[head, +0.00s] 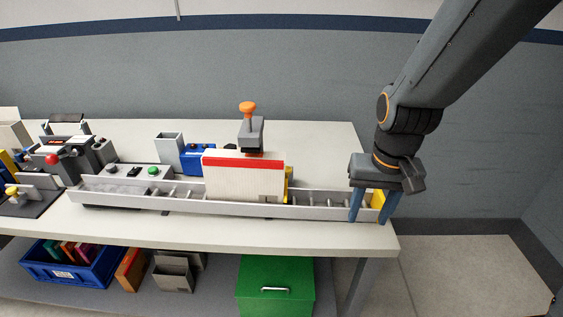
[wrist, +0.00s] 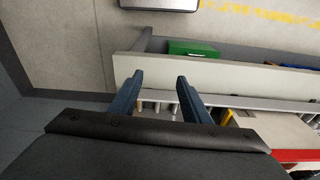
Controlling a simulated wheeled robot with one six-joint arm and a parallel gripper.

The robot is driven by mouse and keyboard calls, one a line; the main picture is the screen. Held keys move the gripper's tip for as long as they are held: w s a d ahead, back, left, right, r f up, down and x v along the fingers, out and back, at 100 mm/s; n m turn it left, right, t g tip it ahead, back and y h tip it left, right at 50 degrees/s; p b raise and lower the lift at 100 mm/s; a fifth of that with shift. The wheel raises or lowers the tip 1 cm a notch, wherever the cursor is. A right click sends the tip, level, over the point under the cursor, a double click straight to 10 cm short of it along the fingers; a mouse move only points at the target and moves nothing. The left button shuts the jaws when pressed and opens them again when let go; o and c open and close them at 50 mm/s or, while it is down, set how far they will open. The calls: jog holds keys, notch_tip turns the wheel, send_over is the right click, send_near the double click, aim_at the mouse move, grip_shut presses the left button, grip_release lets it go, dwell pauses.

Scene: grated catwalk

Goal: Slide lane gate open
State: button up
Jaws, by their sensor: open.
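A long grey lane (head: 130,190) with rollers runs along the front of the table. A white block or stack with a red top band (head: 230,178) stands in it. A yellow upright piece (head: 289,184) is at the block's right side, and a second yellow piece (head: 378,198) is at the lane's right end; I cannot tell which is the gate. My gripper (head: 371,214) is open, pointing down at the lane's right end, with the end yellow piece showing between its fingers. In the wrist view my gripper (wrist: 160,80) has lane rollers between its fingers and holds nothing.
An orange-knobbed grey device (head: 250,128) stands behind the block. A green box (head: 275,285) and blue bin (head: 65,265) are below. The table's back right is clear.

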jog(key=w+a+r+m+g+y+b, duration=0.15)
jog(key=w+a+m+b, duration=0.35)
jog(key=w, duration=0.7)
jog(key=m+g+y+b, duration=0.1)
jog(key=m+y+b, duration=0.2)
jog(key=m, duration=0.5)
send_near(287, 168)
jog(key=a+f, duration=0.1)
jog(key=shift+h, duration=0.25)
jog(key=p+x, duration=0.1)
jog(key=x, duration=0.5)
jog(key=shift+f, duration=0.25)
jog(key=shift+c, duration=0.4)
